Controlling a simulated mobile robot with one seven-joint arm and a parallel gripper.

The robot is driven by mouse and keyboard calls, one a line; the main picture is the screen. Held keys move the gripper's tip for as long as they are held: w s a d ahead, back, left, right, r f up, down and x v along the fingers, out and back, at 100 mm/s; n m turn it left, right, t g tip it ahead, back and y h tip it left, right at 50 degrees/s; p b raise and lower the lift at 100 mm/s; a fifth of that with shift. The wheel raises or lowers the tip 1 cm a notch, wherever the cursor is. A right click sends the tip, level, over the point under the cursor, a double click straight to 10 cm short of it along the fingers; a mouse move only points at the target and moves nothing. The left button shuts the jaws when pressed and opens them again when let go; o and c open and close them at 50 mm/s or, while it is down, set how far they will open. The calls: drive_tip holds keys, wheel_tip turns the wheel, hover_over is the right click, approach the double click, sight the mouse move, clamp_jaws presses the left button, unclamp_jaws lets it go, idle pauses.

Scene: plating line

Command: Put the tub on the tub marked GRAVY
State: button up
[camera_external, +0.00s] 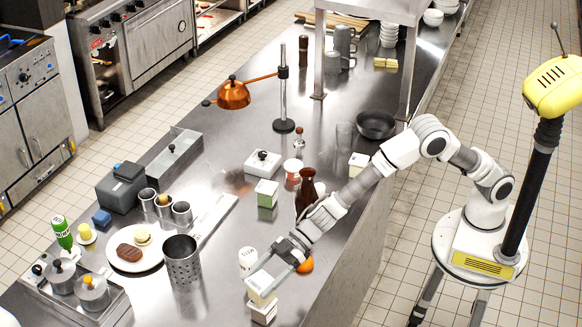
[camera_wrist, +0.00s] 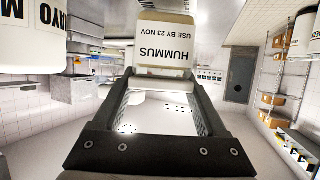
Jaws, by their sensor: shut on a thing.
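My gripper (camera_external: 268,272) reaches down to the front end of the counter and is shut on a pale tub (camera_external: 261,289). In the wrist view this tub, labelled HUMMUS, USE BY 23 NOV (camera_wrist: 165,50), sits between the fingertips (camera_wrist: 160,84). Another pale tub (camera_external: 263,313) stands on the counter directly below the held one. The two look very close; I cannot tell whether they touch. No GRAVY marking is readable. Another pale tub with a green lower part (camera_external: 267,192) stands mid-counter, and one more (camera_external: 358,164) stands near the right edge.
A white container (camera_external: 247,259) stands close beside the held tub; a container marked MAYO (camera_wrist: 30,40) shows in the wrist view. An orange (camera_external: 305,265), a brown bottle (camera_external: 306,190) and a perforated metal cylinder (camera_external: 182,262) are nearby. The counter's right edge is close.

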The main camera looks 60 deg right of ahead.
drive_tip(key=shift+f, duration=0.45)
drive_tip(key=shift+f, duration=0.2)
drive_tip(key=o, duration=1.5)
drive_tip(key=shift+r, duration=0.25)
drive_tip(key=v, duration=1.2)
drive_tip(key=shift+w, duration=0.1)
